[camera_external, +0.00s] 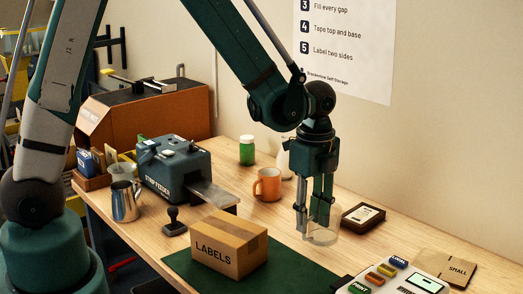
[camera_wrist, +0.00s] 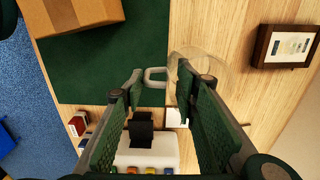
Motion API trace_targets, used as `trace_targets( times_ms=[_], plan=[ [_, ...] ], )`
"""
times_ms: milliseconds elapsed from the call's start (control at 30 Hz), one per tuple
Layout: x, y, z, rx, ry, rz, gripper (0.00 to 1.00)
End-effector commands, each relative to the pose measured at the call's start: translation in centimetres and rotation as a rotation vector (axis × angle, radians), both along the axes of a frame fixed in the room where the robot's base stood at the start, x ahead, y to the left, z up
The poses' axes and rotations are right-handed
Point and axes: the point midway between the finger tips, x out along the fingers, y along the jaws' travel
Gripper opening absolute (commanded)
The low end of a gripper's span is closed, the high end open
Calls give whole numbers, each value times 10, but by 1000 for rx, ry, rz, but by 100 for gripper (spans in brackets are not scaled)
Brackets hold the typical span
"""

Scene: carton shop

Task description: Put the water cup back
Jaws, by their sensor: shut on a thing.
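The water cup is a clear glass with a handle, hard to see. In the external view it (camera_external: 325,236) is at my fingertips, low over the table by the green mat's right end; I cannot tell whether its base touches. My gripper (camera_external: 310,224) points straight down and is shut on the cup. In the wrist view the handle (camera_wrist: 155,71) shows between the fingertips of my gripper (camera_wrist: 158,80), and the faint cup body (camera_wrist: 212,62) lies to the right, partly behind the right finger. Exactly which part is pinched is unclear.
A LABELS carton (camera_external: 226,246) stands on the green mat (camera_external: 190,264). A framed card (camera_external: 364,217) lies right of the cup. A button panel (camera_external: 385,283) is in front. An orange mug (camera_external: 268,185) and white bottle (camera_external: 287,163) stand behind, with the strip feeder (camera_external: 172,168) farther left.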

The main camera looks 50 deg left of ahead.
Motion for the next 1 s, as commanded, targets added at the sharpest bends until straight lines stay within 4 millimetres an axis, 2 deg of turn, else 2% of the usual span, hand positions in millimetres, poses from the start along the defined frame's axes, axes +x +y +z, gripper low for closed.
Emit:
trace_targets(
  times_ms=[500,1000],
  plan=[
    [0,0,-37,0,0,0,11],
    [0,0,-42,0,0,0,11]
  ],
)
